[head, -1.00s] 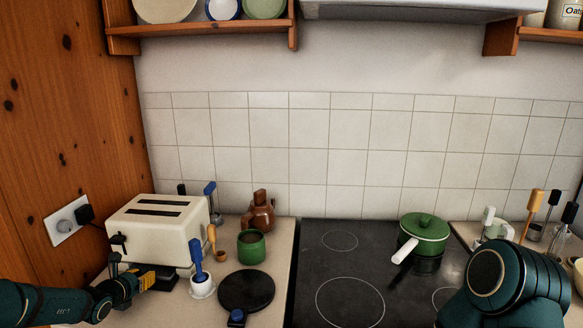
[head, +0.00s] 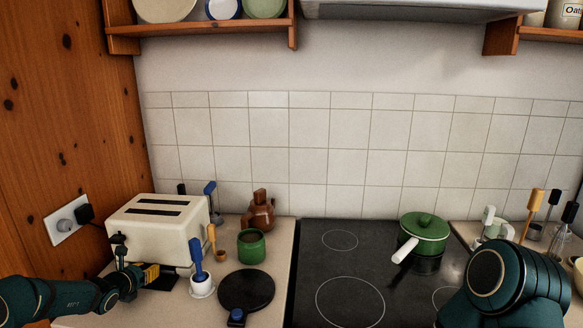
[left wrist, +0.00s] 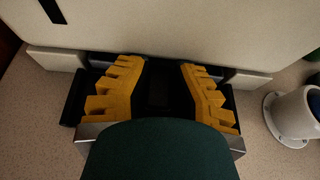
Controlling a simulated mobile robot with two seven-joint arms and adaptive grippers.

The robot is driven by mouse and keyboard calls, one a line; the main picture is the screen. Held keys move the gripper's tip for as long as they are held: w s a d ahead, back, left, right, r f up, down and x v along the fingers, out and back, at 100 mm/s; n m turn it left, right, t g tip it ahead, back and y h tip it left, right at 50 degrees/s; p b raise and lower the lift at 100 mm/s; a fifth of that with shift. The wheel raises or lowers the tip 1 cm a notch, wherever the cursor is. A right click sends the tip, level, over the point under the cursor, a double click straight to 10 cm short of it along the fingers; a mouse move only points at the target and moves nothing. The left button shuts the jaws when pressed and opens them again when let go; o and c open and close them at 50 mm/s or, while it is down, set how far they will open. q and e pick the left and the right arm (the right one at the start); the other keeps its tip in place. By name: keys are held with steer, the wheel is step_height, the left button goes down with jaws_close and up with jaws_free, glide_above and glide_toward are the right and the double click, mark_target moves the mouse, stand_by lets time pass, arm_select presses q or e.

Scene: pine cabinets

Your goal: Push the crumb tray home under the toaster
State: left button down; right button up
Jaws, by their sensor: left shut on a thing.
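The cream toaster (head: 160,228) stands at the left end of the counter, against the pine side panel. The crumb tray (left wrist: 74,103) is black with a pale metal front edge, and it sticks out under the toaster's front. In the head view a dark bit of the tray (head: 167,283) shows below the toaster. My left gripper (head: 150,274) is low at the toaster's front. In the left wrist view my left gripper's yellow fingers (left wrist: 163,75) sit over the tray, with a dark part between them. Its palm hides the tray's middle front.
A white pot with a blue-handled brush (head: 202,286) stands just right of the tray; it also shows in the left wrist view (left wrist: 292,115). A black round board (head: 246,290) and a green mug (head: 251,246) are farther right. My right arm reaches over the hob (head: 350,270).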

arm_select(q)
steer(key=c, duration=0.9)
jaws_free()
steer(key=shift+w, duration=0.1)
steer(key=shift+o, duration=0.2)
steer(key=shift+r, duration=0.1)
steer(key=v, duration=1.2)
